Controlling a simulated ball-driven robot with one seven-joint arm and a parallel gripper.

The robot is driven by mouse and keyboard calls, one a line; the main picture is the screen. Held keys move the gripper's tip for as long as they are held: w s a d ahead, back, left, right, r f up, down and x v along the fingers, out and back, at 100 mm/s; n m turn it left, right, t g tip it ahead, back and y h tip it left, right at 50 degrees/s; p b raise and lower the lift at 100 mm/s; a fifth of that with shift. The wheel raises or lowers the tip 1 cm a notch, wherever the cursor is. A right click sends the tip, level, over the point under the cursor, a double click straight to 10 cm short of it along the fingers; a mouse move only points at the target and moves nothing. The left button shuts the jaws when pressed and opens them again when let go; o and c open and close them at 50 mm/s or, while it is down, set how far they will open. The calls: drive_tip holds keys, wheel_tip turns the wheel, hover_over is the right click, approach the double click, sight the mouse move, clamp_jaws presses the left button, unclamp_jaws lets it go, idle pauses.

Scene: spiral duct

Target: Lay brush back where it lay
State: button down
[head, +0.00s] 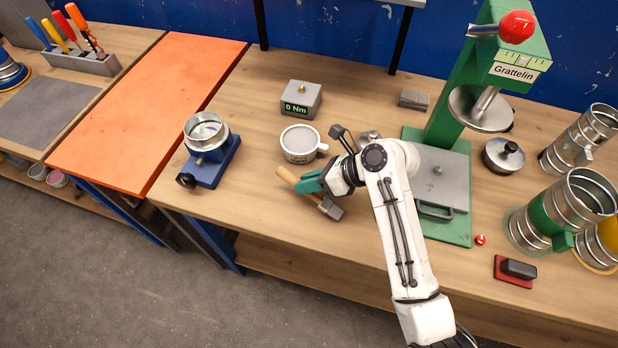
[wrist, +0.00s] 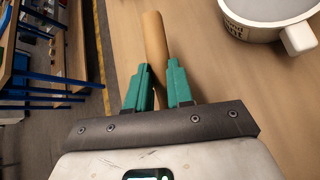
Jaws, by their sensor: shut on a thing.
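The brush (head: 330,208) has a round wooden handle and a grey, blocky head. My gripper (head: 310,182) is shut on it, with the green fingers around the handle. The handle end points to the upper left and the head to the lower right, near the bench's front edge. In the wrist view the wooden handle (wrist: 154,38) runs up between the fingertips of my gripper (wrist: 160,76); the head is hidden there. I cannot tell whether the brush touches the bench or hangs just above it.
A white mug (head: 299,144) with grey contents stands just behind my gripper. A blue clamp stand (head: 210,165) is to the left, a torque box (head: 301,99) behind. A green press (head: 440,185) stands right. Bench wood (head: 235,195) left of the brush is clear.

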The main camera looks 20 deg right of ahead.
drive_tip(key=shift+c, duration=1.6)
unclamp_jaws()
wheel_tip(320, 180, up, 10)
idle(2.0)
idle(0.5)
